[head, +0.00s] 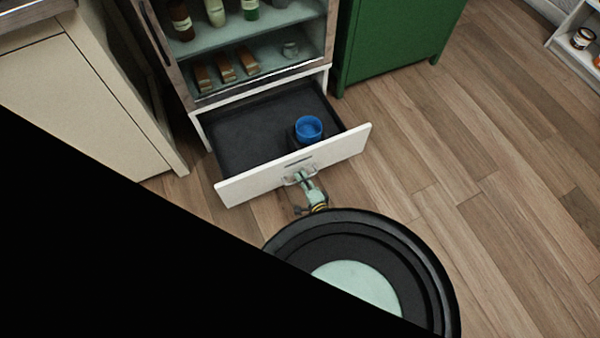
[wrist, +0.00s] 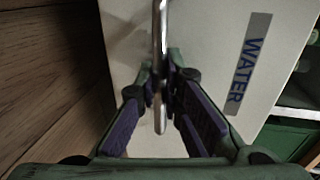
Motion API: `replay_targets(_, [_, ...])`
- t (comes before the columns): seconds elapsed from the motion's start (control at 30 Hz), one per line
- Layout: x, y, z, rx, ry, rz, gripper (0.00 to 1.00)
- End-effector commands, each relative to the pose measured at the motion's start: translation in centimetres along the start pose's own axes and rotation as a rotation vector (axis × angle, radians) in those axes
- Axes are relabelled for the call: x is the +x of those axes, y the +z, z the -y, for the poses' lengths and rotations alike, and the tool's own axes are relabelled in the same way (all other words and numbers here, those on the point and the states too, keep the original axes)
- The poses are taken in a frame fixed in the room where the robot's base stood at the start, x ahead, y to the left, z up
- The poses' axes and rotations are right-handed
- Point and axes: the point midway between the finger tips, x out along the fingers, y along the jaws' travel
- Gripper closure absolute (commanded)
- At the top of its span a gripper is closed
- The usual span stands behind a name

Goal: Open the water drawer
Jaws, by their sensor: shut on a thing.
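The water drawer (head: 345,152) is pulled well out of the cabinet in the head view, with a white front and a dark inside. A blue cup (head: 309,128) stands inside it near the front right. In the wrist view the white drawer front (wrist: 205,50) carries a label reading "WATER" (wrist: 248,62). My gripper (head: 302,178) is at the drawer's front, shut on the metal handle (wrist: 160,60). In the wrist view the fingers of my gripper (wrist: 160,90) lie on either side of the bar.
Above the drawer, open shelves (head: 265,42) hold bottles and small brown blocks. A green cabinet (head: 400,40) stands to the right and a beige cabinet (head: 80,100) to the left. The wooden floor (head: 480,170) at the right is clear. A white shelf (head: 570,55) with jars is at the far right.

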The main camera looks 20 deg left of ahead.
Motion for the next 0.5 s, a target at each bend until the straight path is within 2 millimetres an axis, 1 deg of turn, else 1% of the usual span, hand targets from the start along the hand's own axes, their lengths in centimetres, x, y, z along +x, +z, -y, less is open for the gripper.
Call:
replay_targets(0.3, [-0.04,0.09,-0.03,-0.001,0.0,0.002,1.0])
replay_targets(0.33, [-0.03,0.09,-0.03,-0.001,0.0,0.002,0.92])
replay_targets(0.5, [-0.03,0.05,-0.03,-0.001,0.0,0.001,0.8])
